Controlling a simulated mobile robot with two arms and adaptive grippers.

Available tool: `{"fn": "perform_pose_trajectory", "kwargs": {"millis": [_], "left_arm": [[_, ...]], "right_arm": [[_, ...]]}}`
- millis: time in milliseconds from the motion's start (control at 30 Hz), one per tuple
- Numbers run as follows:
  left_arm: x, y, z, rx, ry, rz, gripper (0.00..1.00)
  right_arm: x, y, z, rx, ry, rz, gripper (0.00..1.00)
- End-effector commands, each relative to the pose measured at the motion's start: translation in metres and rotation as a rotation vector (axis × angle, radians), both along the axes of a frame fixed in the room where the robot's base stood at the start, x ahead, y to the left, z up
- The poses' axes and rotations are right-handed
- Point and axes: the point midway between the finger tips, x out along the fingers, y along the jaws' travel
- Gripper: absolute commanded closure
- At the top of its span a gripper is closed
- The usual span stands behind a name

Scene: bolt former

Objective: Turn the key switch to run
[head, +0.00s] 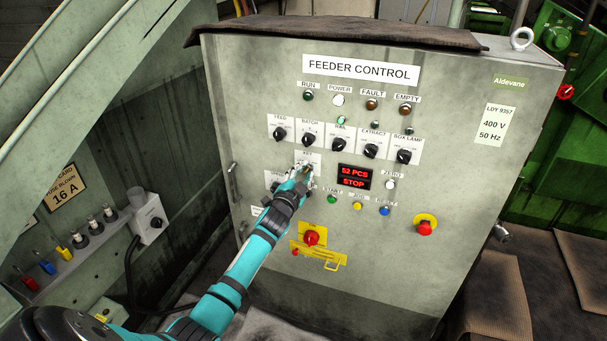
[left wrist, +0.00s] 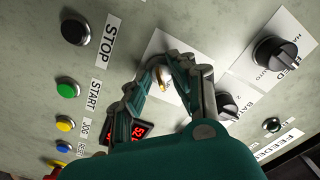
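The key switch, with a brass key (left wrist: 162,80), sits on its white label plate (head: 309,158) marked KEY on the grey feeder control cabinet (head: 460,180). My left gripper (head: 304,176) is in front of it and covers most of it in the head view. In the left wrist view the two fingers (left wrist: 163,70) converge with the key between their tips. I cannot tell whether both tips press on the key. Which position the key points to is not readable. The red display (head: 354,176) reads 52 PCS and STOP. My right gripper is not in view.
Black selector knobs (head: 338,144) stick out just above the key. START, JOG and RESET buttons (head: 384,211) are below right, beside a red emergency stop (head: 425,227). The black STOP button (left wrist: 75,32) is near the gripper.

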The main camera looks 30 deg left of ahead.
Motion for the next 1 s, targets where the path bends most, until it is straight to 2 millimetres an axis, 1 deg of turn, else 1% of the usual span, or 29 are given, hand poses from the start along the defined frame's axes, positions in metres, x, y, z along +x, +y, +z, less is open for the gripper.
{"fn": "perform_pose_trajectory", "kwargs": {"millis": [167,267,367,467,700,800,900,1000], "left_arm": [[0.000,0.000,0.000,-0.001,0.000,0.000,0.73],[-0.001,0.000,0.000,-0.001,0.000,0.000,0.73],[-0.007,-0.002,-0.001,-0.001,0.000,0.000,0.73],[-0.020,-0.005,-0.001,-0.001,0.000,-0.001,0.73],[-0.071,-0.017,-0.002,-0.001,0.002,-0.001,0.73],[-0.089,-0.022,-0.001,-0.001,0.001,-0.001,0.73],[-0.103,-0.025,-0.001,-0.001,0.001,0.000,0.73],[-0.112,-0.027,-0.001,-0.001,0.001,0.000,0.73]], "right_arm": [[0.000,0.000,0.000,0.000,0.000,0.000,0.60],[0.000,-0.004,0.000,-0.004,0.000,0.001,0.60],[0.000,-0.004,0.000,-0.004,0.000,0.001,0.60],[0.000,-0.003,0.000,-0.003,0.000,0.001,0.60],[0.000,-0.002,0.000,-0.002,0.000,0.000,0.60],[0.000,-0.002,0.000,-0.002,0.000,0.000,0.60],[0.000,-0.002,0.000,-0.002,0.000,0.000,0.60],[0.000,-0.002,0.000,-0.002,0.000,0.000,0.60]]}}
